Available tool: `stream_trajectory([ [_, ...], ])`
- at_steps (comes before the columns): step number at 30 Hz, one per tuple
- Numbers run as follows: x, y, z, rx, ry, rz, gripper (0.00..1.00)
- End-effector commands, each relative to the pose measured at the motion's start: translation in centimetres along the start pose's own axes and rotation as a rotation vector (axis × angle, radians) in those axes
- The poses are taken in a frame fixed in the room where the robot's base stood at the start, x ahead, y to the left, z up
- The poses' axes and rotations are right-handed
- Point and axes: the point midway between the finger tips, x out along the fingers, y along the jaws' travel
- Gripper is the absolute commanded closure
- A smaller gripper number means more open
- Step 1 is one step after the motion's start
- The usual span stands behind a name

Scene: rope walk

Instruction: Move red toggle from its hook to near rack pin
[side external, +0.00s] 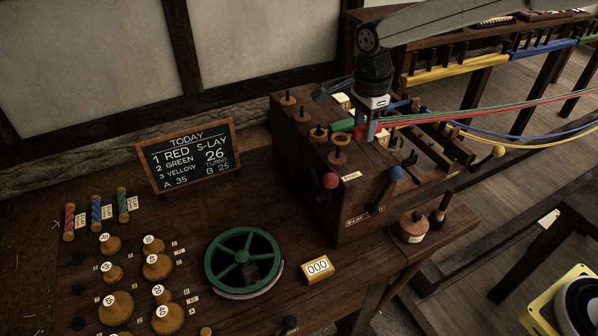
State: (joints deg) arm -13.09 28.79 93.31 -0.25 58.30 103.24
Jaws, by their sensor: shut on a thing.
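My gripper (370,135) points down over the right rear of the dark wooden machine box and is shut on a small red piece, which I take for the red toggle (358,132). The toggle is mostly hidden by the fingers. A red strand (440,113) runs from beside the gripper off to the right. A green toggle (341,125) lies just left of the gripper. The hooks at the box are partly hidden behind the gripper and cannot be told apart. Rack pins (450,50) stand on the yellow-fronted rack at the back right.
Green, blue and yellow strands cross to the right. A green wheel (243,260), counter (317,268), gears and a chalkboard (187,156) occupy the bench.

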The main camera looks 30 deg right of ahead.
Motion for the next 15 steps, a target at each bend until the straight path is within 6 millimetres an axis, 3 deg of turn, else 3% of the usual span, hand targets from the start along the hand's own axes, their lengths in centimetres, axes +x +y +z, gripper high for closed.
stream_trajectory([
  [15,1.9,0.0,0.0,0.000,0.000,0.000,1.00],
])
